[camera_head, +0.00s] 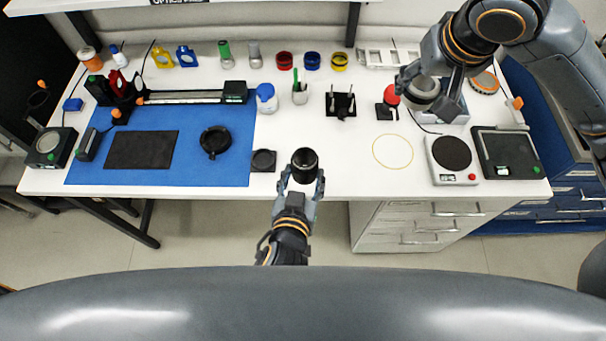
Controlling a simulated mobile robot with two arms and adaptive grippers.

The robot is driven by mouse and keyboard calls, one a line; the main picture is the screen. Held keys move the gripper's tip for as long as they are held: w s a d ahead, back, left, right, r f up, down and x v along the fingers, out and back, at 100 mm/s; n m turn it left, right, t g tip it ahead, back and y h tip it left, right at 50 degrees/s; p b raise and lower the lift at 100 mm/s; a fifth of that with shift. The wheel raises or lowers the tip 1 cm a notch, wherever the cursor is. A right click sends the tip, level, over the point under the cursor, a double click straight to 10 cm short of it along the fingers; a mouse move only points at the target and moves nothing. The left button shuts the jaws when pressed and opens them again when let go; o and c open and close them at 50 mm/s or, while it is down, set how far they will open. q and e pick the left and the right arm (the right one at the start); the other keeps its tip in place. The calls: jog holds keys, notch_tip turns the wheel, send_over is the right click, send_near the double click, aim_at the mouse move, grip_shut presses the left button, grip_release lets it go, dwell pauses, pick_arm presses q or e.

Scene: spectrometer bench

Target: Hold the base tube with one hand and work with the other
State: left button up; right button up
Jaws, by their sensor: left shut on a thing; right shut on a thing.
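The black base tube (305,158) stands upright at the front edge of the bench, right of the blue mat. My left gripper (302,178) comes up from the front and is shut on it, one finger on each side. My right gripper (408,84) is at the back right and shut on a grey round part (425,92). That part is above or close to the bench; its exact height is hard to tell. My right arm hides some of the bench behind it.
A blue mat (90,170) with a black pad (140,150) and a black ring (214,141) lies left. A small black holder (264,160) is left of the tube. A yellow ring outline (393,151), a scale (452,155) and a black tray (505,152) are right. A red-topped stand (387,103) is near my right gripper.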

pick_arm(q)
jog(key=shift+w, duration=0.1)
jog(key=w, duration=1.4)
jog(key=shift+r, duration=0.2)
dwell(0.9)
jog(key=shift+f, duration=0.15)
pick_arm(e)
jog(key=shift+f, duration=0.15)
